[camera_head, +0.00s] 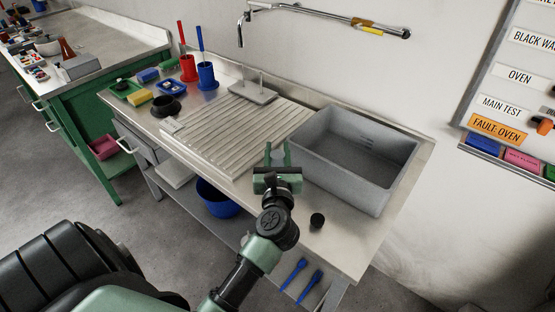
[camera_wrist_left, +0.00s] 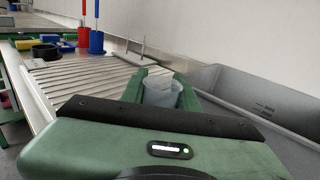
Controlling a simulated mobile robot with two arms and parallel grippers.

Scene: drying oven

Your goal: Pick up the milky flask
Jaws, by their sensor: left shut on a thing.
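The milky flask (camera_wrist_left: 162,90) is a small, pale, translucent vessel between the green fingers of my left gripper (camera_wrist_left: 160,88) in the left wrist view. The gripper is shut on it, with a finger on each side. In the head view my left gripper (camera_head: 277,156) is over the steel counter, between the ribbed drainboard and the sink. Only a small pale part of the flask (camera_head: 277,157) shows between the fingers there. The flask's lower part is hidden by the gripper, so I cannot tell whether it touches the counter. My right gripper is not in view.
The grey sink (camera_head: 335,183) is just right of the gripper, and the ribbed drainboard (camera_head: 235,130) is to its left. A small black cap (camera_head: 317,220) lies on the counter's front. Red (camera_head: 188,68) and blue (camera_head: 207,76) brush holders stand at the back left.

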